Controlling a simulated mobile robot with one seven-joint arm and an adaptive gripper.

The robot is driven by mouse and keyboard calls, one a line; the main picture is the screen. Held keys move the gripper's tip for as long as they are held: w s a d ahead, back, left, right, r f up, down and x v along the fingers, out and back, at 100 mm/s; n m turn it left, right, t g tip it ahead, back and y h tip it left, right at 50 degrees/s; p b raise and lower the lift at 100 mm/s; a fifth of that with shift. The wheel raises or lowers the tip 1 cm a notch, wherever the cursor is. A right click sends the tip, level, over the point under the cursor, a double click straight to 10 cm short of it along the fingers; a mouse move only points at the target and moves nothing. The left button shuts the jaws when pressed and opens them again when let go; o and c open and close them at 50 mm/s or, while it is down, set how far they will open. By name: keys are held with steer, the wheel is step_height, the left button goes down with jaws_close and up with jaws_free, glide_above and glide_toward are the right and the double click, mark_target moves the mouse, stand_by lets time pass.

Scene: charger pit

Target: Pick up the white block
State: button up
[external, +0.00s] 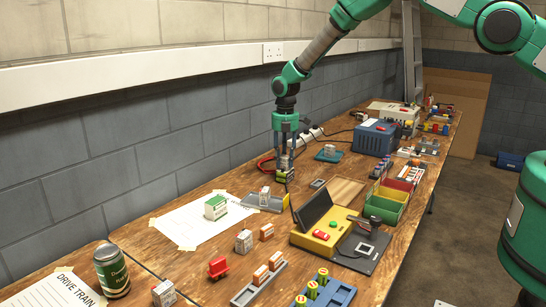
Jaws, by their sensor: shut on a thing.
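My gripper (285,152) points straight down over the bench, near the wall. It is shut on a small pale block (285,163), mostly hidden between the fingers. A dark and yellow-green item (286,177) shows just under it; I cannot tell whether they touch. Other whitish blocks stand on the bench: one (265,195) at a grey tray, one (330,150) on a teal tray, one (243,241) nearer the camera, and one (164,292) at the front. I cannot tell for sure which is the task's white block.
A yellow device (321,238) with a dark screen stands right of the gripper, by green and red bins (386,206). A green and white box (215,206) stands on a paper sheet (190,228). A blue case (375,137) is farther back. Red and black cables lie by the wall.

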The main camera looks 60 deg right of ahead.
mark_target(286, 157)
steer(key=shift+r, duration=0.1)
steer(key=shift+r, duration=1.1)
steer(key=shift+s+r, duration=0.35)
steer(key=shift+r, duration=0.35)
steer(key=s, duration=0.5)
steer(key=s+a+r, duration=0.1)
steer(key=s, duration=0.9)
steer(key=shift+s+a+r+p, duration=0.1)
steer(key=shift+a+r+p, duration=0.05)
steer(key=shift+a+p, duration=0.15)
steer(key=shift+c, duration=0.2)
steer(key=shift+r, duration=0.15)
steer(key=shift+s+r+n+b, duration=0.15)
steer(key=shift+r+n+b, duration=0.65)
steer(key=shift+n, duration=0.2)
steer(key=shift+s+r+n+b, duration=0.15)
steer(key=shift+r+n+b, duration=0.65)
steer(key=shift+n, duration=0.2)
steer(key=shift+w, duration=0.1)
